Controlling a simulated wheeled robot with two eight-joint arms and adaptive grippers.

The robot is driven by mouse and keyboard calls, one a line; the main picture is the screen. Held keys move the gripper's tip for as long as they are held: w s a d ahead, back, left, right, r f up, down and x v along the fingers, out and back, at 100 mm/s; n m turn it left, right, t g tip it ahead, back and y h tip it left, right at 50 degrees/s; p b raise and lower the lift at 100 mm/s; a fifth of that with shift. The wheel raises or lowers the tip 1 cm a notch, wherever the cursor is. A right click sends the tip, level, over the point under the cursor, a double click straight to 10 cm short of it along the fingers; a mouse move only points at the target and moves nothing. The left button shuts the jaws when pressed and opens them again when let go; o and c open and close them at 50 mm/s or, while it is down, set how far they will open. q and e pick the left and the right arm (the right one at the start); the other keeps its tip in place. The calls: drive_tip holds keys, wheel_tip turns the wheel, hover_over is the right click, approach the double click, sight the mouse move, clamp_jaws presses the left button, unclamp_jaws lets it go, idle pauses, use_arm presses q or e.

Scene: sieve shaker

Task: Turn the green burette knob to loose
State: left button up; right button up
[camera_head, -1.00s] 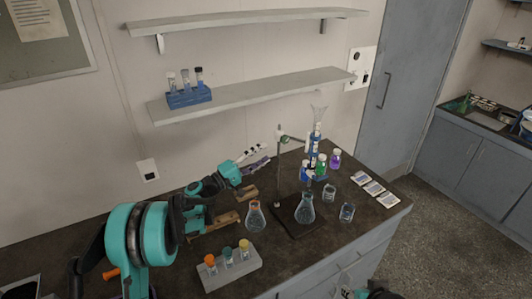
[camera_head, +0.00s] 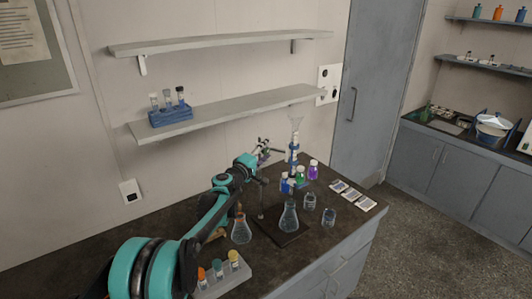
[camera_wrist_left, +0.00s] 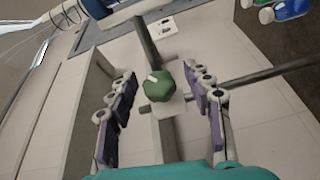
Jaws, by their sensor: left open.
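The green knob (camera_wrist_left: 158,86) is faceted with a white mark, and shows in the left wrist view between the two purple-padded fingers of my left gripper (camera_wrist_left: 159,75). The fingers are open, one on each side, with visible gaps to the knob. In the head view my left gripper (camera_head: 264,152) is beside the burette stand, left of the burette (camera_head: 293,150) with its clear funnel top (camera_head: 296,123). The knob cannot be made out there. A conical flask (camera_head: 289,219) stands on the dark stand base (camera_head: 291,239). My right gripper is not in view.
Bottles with blue, green and purple contents (camera_head: 300,175) stand close behind the stand. Another flask (camera_head: 240,231), small beakers (camera_head: 329,216) and a vial rack (camera_head: 222,281) are nearby. A shelf (camera_head: 225,108) is above the counter.

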use_arm(q)
drive_tip(key=shift+c, duration=0.3)
clamp_jaws()
drive_tip(key=shift+f+n+t+h+b, duration=0.15)
drive_tip(key=shift+n+t+h+b, duration=0.15)
drive_tip(key=shift+t+b, duration=0.35)
drive_tip(key=shift+n+t+h+b, duration=0.3)
drive_tip(key=shift+t+h+b, duration=0.15)
drive_tip(key=shift+b, duration=0.3)
drive_tip(key=shift+r, duration=0.2)
drive_tip(key=shift+o, duration=0.3)
unclamp_jaws()
